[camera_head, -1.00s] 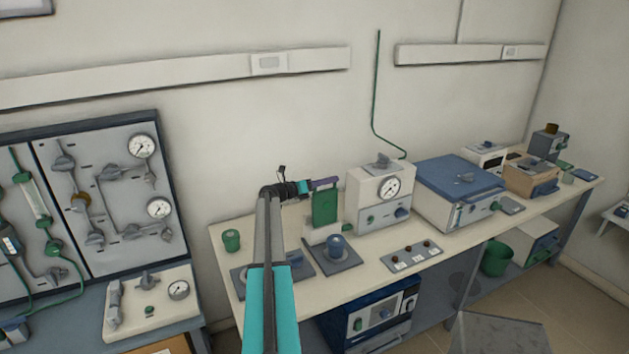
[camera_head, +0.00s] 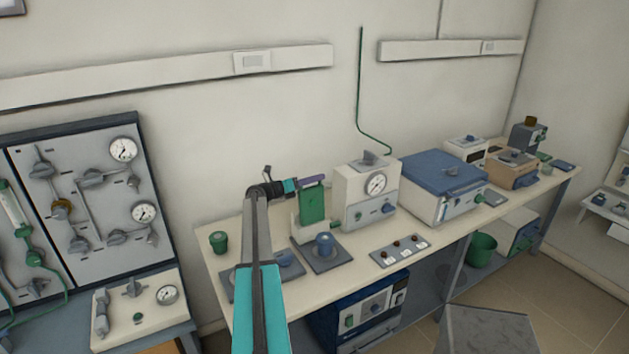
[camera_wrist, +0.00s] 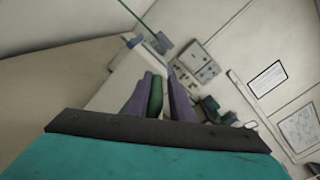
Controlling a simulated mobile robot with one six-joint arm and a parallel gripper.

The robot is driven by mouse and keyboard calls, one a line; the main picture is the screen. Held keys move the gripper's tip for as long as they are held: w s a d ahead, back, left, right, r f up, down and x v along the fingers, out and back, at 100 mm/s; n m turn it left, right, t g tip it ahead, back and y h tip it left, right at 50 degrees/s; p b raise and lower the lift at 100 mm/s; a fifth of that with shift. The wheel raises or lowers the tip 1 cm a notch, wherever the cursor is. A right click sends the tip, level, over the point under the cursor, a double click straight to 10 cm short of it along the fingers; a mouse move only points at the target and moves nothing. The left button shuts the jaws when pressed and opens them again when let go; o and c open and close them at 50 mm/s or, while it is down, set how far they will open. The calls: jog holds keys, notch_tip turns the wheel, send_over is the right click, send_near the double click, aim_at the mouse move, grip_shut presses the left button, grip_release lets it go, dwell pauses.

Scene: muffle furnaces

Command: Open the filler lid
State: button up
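My gripper (camera_head: 312,181) has purple fingers at the top of an upright green block (camera_head: 312,206), left of the white gauge unit. In the wrist view, a green piece (camera_wrist: 156,96) lies between the two fingers (camera_wrist: 160,92). It looks close to both, but I cannot tell whether they press on it.
A blue-lidded box (camera_head: 440,172) stands right of the gauge unit. A button panel (camera_head: 400,250) lies in front. A valve board (camera_head: 90,200) stands left.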

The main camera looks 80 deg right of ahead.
jog(key=b+v, duration=0.5)
jog(key=v, duration=0.8)
jog(key=shift+w+a, duration=0.25)
jog(key=shift+f, duration=0.1)
